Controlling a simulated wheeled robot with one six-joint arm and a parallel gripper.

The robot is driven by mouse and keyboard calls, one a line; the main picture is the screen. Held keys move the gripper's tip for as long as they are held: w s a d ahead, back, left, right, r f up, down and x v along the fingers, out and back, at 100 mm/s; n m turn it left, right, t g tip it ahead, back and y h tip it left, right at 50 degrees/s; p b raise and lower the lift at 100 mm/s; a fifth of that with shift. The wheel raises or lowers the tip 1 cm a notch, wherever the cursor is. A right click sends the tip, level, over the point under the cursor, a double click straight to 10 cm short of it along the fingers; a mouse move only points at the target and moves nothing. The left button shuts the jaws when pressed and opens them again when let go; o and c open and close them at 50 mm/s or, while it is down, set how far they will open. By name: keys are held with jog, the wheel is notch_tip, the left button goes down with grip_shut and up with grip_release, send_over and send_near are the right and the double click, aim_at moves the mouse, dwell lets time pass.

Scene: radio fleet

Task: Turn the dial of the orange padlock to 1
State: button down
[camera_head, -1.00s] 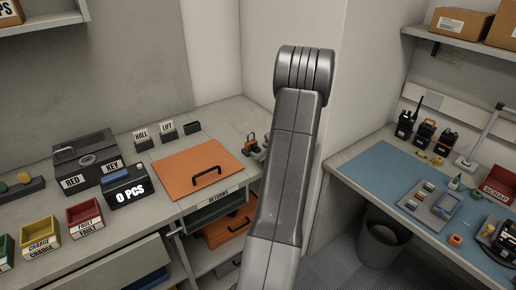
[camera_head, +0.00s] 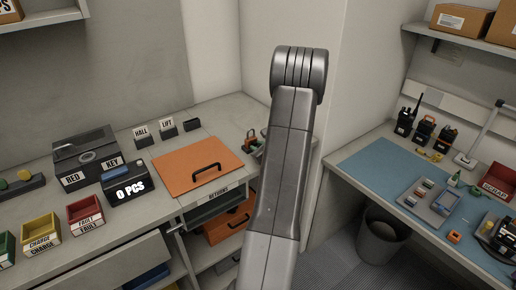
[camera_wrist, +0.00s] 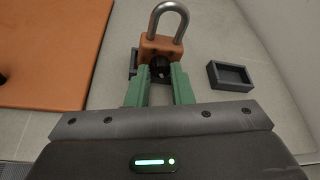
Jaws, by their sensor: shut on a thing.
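The orange padlock (camera_wrist: 161,46) with a grey metal shackle stands upright on the grey counter in the wrist view. My gripper (camera_wrist: 160,73) has green fingers, shut on the dark dial (camera_wrist: 159,69) at the front of the padlock. The number on the dial is not readable. In the head view the padlock (camera_head: 251,138) is a small orange shape at the counter's right end, partly hidden by my arm. My gripper is hidden behind my arm there.
A small dark open tray (camera_wrist: 231,75) lies to the right of the padlock. An orange panel with a black handle (camera_head: 198,165) lies to its left. The wall stands close behind on the right. A blue mat (camera_head: 376,165) covers another bench.

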jog(key=shift+f+n+b, duration=0.35)
jog(key=shift+n+b, duration=0.35)
jog(key=shift+b, duration=2.55)
jog(key=b, duration=0.2)
jog(key=shift+a+t+h+b, duration=0.1)
jog(key=shift+t+h+b, duration=0.2)
jog(key=shift+t, duration=0.1)
jog(key=shift+s+r+n, duration=0.1)
jog(key=shift+r+n, duration=0.15)
jog(key=shift+n, duration=0.05)
jog(key=c, duration=1.3)
grip_release()
jog(key=b+v, duration=0.2)
jog(key=v, duration=1.1)
jog(key=shift+s+r, duration=0.15)
jog(key=shift+s, duration=0.25)
